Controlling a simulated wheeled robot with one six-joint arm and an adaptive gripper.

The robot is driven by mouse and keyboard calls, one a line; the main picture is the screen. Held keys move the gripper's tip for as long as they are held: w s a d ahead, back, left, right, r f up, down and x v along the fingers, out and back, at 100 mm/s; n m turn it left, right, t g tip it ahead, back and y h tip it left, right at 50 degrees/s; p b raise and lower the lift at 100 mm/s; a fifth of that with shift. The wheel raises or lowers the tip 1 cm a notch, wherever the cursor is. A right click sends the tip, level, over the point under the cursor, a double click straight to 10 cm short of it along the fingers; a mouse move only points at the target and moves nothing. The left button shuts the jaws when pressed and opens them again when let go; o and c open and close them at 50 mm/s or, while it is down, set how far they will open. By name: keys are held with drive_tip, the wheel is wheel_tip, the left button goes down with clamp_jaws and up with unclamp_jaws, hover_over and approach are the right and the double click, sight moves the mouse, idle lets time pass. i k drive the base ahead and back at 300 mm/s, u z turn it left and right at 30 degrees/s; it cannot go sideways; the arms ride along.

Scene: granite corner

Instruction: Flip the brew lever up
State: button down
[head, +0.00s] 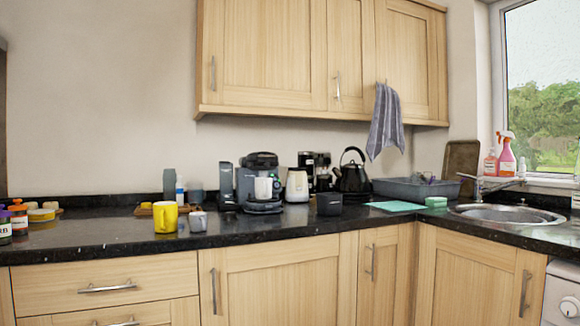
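A dark grey capsule coffee machine (262,172) stands on the black granite counter, left of the middle in the head view. A white cup (263,188) sits in its front bay above the base. The brew lever cannot be told apart on the machine's dark top at this size. My gripper does not show in the head view.
A yellow mug (165,217) and a small grey cup (198,221) stand left of the machine near the counter's front. A cream kettle or jug (297,185), a black box (329,204) and a black kettle (352,174) stand to its right. The wall cabinets (330,55) hang above.

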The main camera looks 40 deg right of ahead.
sight(262, 157)
drive_tip(key=u, duration=0.05)
drive_tip(key=k, duration=0.1)
drive_tip(key=z, duration=0.7)
drive_tip(key=i, duration=0.1)
drive_tip(key=z, duration=0.05)
